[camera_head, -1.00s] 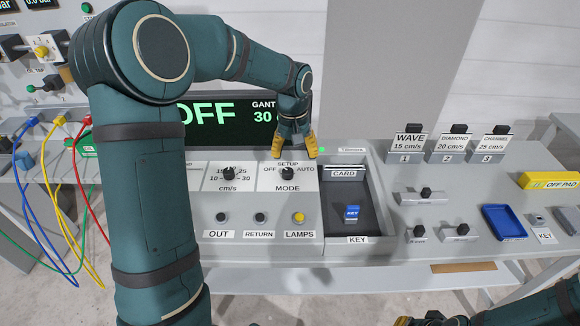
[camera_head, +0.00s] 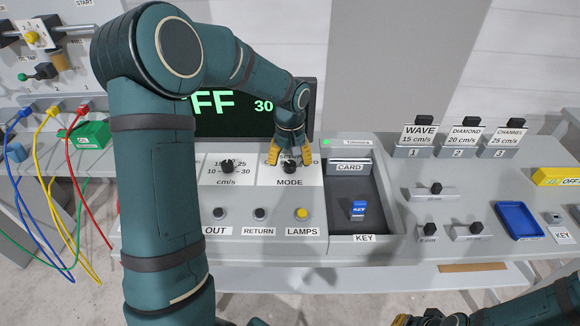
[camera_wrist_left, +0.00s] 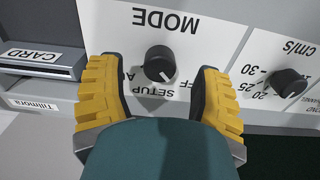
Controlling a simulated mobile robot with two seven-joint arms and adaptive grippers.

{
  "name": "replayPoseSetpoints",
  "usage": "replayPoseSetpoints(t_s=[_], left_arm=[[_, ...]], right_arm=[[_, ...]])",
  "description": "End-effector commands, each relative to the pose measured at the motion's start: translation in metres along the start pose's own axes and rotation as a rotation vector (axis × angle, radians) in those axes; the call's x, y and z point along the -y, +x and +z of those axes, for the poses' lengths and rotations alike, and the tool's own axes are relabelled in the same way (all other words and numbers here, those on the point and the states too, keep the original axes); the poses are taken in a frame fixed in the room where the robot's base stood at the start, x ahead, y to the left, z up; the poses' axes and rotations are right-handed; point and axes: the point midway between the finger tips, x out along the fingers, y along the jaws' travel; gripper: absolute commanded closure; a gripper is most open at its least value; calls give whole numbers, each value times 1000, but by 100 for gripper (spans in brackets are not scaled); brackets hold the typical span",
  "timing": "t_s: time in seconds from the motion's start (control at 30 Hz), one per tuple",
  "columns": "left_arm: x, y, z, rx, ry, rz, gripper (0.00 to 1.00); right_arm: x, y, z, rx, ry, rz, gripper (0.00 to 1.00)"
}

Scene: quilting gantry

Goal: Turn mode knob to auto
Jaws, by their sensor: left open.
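The black mode knob (camera_head: 289,167) stands on the white panel above the MODE label; it also shows in the left wrist view (camera_wrist_left: 159,65), upside down there. Its white mark points toward the OFF lettering, away from AUTO. My left gripper (camera_head: 290,156) is open, with its yellow fingers on either side of the knob. In the left wrist view the fingers (camera_wrist_left: 160,80) flank the knob with a gap on each side. They partly hide the OFF and AUTO lettering. My right gripper (camera_head: 418,320) is only partly in view at the bottom edge.
Below are OUT, RETURN and the yellow LAMPS button (camera_head: 301,213). To the right are the CARD slot (camera_head: 349,166) and the blue key (camera_head: 358,210) in a dark tray. The green-lettered display (camera_head: 225,120) stands behind, partly hidden by my arm.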

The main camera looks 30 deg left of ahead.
Motion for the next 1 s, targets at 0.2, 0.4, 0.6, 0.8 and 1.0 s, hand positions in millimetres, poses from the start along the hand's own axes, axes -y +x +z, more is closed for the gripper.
replayPoseSetpoints(t_s=[0.2,0.4,0.6,0.8,1.0], left_arm=[[0,22,0,0,0,0,35],[0,24,0,0,0,1,35],[0,24,0,0,0,1,47],[0,24,0,0,0,1,100],[0,24,0,1,10,0,100]], right_arm=[[-1,3,2,3,-1,0,100],[-1,3,2,4,-1,0,100],[-1,3,2,4,-1,0,100],[-1,3,2,4,-1,0,100],[-1,3,1,3,-1,0,100]])
